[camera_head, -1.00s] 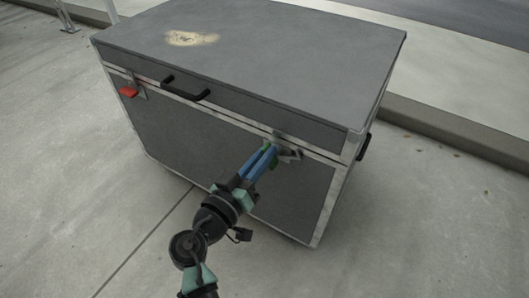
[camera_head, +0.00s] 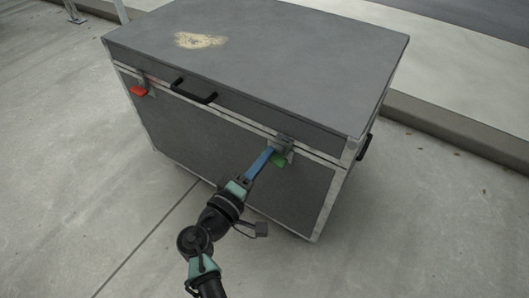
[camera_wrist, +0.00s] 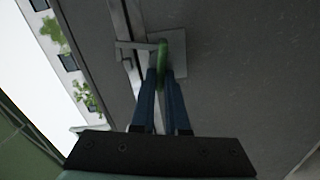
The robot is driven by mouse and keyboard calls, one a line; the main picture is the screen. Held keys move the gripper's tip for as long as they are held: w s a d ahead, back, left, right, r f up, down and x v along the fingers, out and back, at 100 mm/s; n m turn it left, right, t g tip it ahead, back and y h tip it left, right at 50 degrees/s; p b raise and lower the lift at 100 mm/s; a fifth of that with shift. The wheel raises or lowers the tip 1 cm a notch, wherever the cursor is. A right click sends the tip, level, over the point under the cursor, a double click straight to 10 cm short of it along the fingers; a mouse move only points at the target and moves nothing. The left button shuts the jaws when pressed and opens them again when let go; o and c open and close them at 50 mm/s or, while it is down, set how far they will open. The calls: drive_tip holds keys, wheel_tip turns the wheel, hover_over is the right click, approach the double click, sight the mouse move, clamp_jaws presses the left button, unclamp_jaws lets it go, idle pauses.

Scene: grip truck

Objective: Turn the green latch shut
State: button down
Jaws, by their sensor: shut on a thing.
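The green latch (camera_head: 281,159) is on the front of a grey case, toward the right, just below the lid seam. In the wrist view the green latch (camera_wrist: 163,50) stands on a grey metal plate, with a metal arm reaching left across the seam. My gripper (camera_head: 272,152) is at the latch, its blue fingers pointing at the case front. In the wrist view my gripper (camera_wrist: 161,72) is shut on the green latch, one finger on each side of it. The fingers partly hide the latch in the head view.
The grey case (camera_head: 230,135) stands on concrete paving. A red latch (camera_head: 139,91) is at the left of its front. A black handle (camera_head: 194,91) sticks out between the latches. A curb (camera_head: 455,125) runs behind. The paving in front is open.

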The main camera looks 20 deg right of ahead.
drive_tip(key=shift+f+n+p, duration=0.25)
drive_tip(key=shift+n+p, duration=0.25)
drive_tip(key=shift+n, duration=0.8)
drive_tip(key=c, duration=0.9)
unclamp_jaws()
drive_tip(key=shift+a, duration=0.1)
drive_tip(key=p+v, duration=0.4)
drive_tip(key=v, duration=0.9)
